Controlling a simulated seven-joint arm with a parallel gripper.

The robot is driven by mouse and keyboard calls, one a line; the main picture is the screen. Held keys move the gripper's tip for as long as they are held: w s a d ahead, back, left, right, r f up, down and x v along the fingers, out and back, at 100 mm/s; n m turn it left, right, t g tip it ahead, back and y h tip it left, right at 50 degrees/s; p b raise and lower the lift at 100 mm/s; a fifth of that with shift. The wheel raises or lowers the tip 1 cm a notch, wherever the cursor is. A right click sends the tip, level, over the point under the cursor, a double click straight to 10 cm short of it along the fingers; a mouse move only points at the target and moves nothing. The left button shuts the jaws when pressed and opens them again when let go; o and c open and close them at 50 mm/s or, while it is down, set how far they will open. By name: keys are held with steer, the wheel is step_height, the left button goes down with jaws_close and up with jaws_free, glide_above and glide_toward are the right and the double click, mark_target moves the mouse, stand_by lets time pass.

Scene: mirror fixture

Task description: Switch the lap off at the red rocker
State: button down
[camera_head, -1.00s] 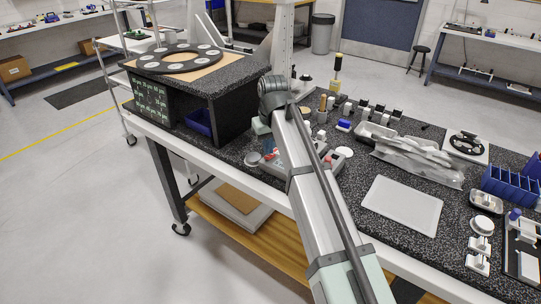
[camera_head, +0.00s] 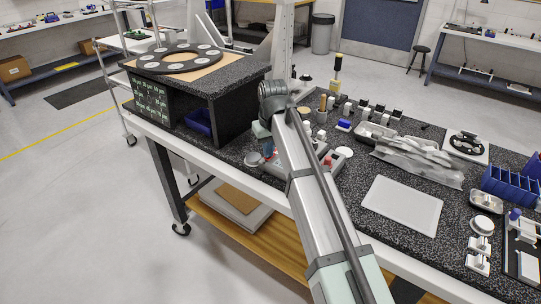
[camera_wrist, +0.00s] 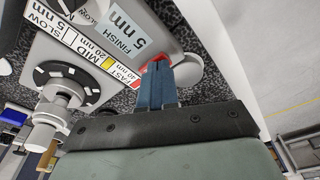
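The lap's grey control panel (camera_wrist: 185,25) fills the upper part of the wrist view, with a speed scale marked SLOW, MID and FAST and a FINISH 5 nm label. The red rocker (camera_wrist: 157,60) shows at the panel's edge, beside the FAST mark and largely hidden by my fingers. My gripper (camera_wrist: 158,72) has its two blue fingers together with no clear gap. Their tips are at the rocker and seem to touch it, but contact is not certain. In the head view my arm covers much of the panel, and my gripper (camera_head: 268,150) is partly hidden.
A knob with a pale stem (camera_wrist: 58,98) stands beside the speed scale. A round pale disc (camera_wrist: 187,70) is close beside my fingers. In the head view a black-speckled stand (camera_head: 228,85) is left of my arm, and a white tray (camera_head: 402,205) lies to the right.

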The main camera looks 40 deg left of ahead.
stand_by(0.3)
step_height(320, 180, up, 7)
stand_by(1.0)
steer(key=shift+f, duration=0.15)
